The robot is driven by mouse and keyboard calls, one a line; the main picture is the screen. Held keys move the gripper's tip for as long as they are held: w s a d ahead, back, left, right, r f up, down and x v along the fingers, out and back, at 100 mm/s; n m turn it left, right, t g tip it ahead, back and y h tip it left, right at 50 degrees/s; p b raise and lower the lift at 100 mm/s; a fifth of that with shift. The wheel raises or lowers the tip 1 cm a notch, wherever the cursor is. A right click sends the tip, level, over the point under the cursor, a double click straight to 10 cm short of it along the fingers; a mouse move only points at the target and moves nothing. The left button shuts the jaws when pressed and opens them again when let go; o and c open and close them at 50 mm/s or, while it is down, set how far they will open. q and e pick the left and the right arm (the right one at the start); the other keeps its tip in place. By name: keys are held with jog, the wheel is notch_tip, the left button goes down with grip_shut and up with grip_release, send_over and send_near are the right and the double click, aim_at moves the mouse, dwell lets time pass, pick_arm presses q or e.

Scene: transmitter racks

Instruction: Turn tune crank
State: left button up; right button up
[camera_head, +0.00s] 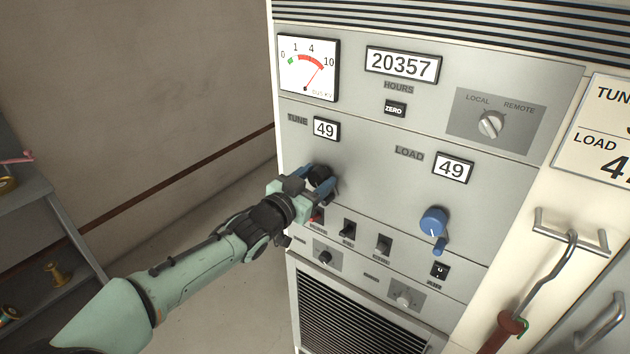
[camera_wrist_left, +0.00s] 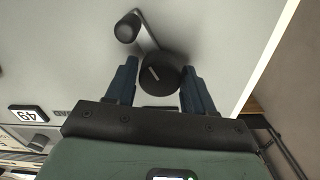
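My left gripper (camera_head: 312,187) is at the crank. In the left wrist view the two blue fingers of my left gripper (camera_wrist_left: 160,85) stand on either side of the hub and appear closed against it. My right gripper is out of view.
A blue load crank (camera_head: 433,221) sits to the right, below the LOAD readout (camera_head: 453,167), showing 49. Small switches (camera_head: 348,229) line the panel just below my gripper. A hooked metal handle (camera_head: 548,275) is at the right. A shelf (camera_head: 25,193) stands at the far left.

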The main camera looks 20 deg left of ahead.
pick_arm(q)
jog(key=shift+o, duration=0.9)
jog(key=v, duration=1.3)
jog(key=shift+s, duration=0.2)
jog(key=shift+r, duration=0.1)
